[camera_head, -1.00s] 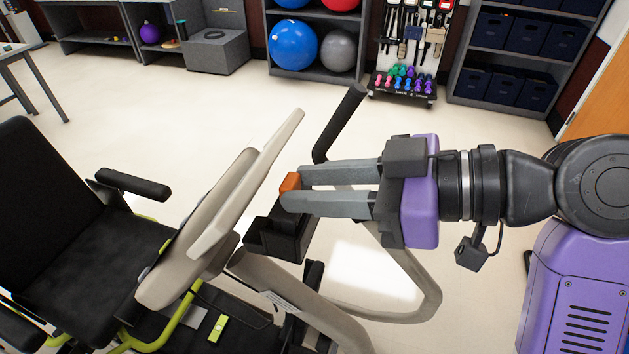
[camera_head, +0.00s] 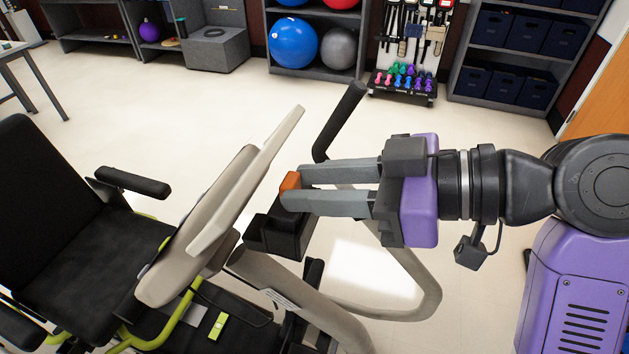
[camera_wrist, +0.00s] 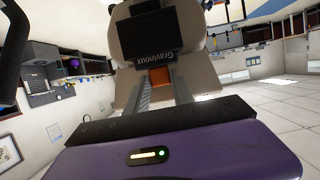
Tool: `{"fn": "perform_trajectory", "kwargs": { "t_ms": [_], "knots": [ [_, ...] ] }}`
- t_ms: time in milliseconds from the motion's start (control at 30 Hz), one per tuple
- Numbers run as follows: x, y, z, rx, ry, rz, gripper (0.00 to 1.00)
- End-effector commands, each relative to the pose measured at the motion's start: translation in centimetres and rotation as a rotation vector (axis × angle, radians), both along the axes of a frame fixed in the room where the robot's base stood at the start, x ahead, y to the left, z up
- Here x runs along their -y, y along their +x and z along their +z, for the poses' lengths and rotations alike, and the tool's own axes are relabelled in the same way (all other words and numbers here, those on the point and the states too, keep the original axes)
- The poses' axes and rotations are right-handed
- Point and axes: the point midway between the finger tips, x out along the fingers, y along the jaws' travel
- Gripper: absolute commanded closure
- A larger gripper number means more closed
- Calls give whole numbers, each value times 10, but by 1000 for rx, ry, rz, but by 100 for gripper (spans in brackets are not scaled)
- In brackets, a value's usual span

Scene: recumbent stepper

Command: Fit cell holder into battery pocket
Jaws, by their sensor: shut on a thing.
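My gripper (camera_head: 290,189) reaches in from the right and is shut on a small orange block, which I take to be the cell holder (camera_head: 290,181). The holder also shows between the fingers in the wrist view (camera_wrist: 160,78). It faces the back of the beige console (camera_head: 213,215); in the wrist view the console's back (camera_wrist: 196,62) carries a dark panel (camera_wrist: 148,32) just above the holder. A black open tray-like part (camera_head: 272,236) sits just below the fingers in the head view. I cannot tell which opening is the battery pocket, or whether the holder touches the console.
The stepper's black seat (camera_head: 60,225) is at the left. A black handle (camera_head: 340,120) rises just behind my fingers, and a beige frame tube (camera_head: 425,290) curves below my gripper. Shelves with balls (camera_head: 292,43) stand far back. The floor between is clear.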

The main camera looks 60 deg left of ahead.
Motion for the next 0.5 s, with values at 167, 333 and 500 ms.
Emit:
{"fn": "perform_trajectory", "kwargs": {
  "t_ms": [167, 333, 500],
  "knots": [
    [0, 0, 0, -1, 1, 0, 100],
    [0, 0, 0, -1, 1, 0, 100],
    [0, 0, 0, -1, 1, 0, 60]
  ]
}}
